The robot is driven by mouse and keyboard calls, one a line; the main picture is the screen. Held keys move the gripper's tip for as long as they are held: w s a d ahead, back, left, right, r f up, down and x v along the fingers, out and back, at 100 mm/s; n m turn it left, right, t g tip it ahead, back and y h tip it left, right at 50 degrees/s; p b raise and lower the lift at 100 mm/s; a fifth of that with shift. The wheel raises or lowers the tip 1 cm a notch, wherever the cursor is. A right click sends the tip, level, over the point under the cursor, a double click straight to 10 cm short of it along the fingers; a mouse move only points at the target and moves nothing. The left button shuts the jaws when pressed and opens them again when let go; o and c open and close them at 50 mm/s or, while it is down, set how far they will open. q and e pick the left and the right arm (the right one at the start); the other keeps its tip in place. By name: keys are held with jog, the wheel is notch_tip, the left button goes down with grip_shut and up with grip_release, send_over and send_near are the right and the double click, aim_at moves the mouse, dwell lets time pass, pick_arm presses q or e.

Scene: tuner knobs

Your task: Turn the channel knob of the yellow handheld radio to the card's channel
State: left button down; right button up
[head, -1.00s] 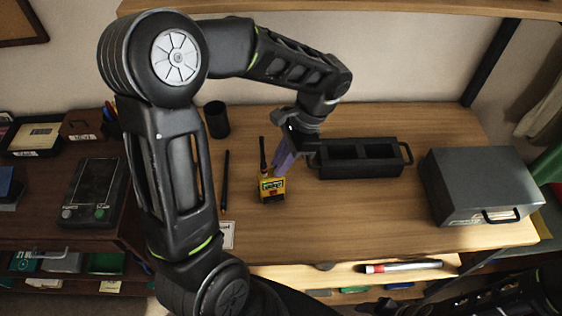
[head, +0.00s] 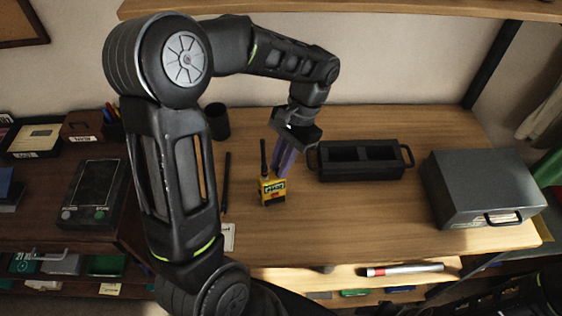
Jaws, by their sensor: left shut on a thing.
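The yellow handheld radio (head: 272,192) stands on the wooden desk with its dark antenna (head: 264,156) pointing up. A small display and a red patch show on its front. My left gripper (head: 281,174) comes down on the radio's top, right of the antenna. Its purple fingers are shut on the channel knob, which they hide. The knob's setting cannot be read. A white card (head: 228,236) lies at the desk's front, partly behind my left arm, its print too small to read. My right gripper is not in view.
A black two-part caddy (head: 361,176) stands right of the radio, close to my left wrist. A grey metal box (head: 483,188) is further right. A dark pen-like stick (head: 226,182) and black cup (head: 216,121) are left. The desk in front of the caddy is clear.

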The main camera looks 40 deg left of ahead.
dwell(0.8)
pick_arm(q)
jog(key=c, duration=1.4)
grip_release()
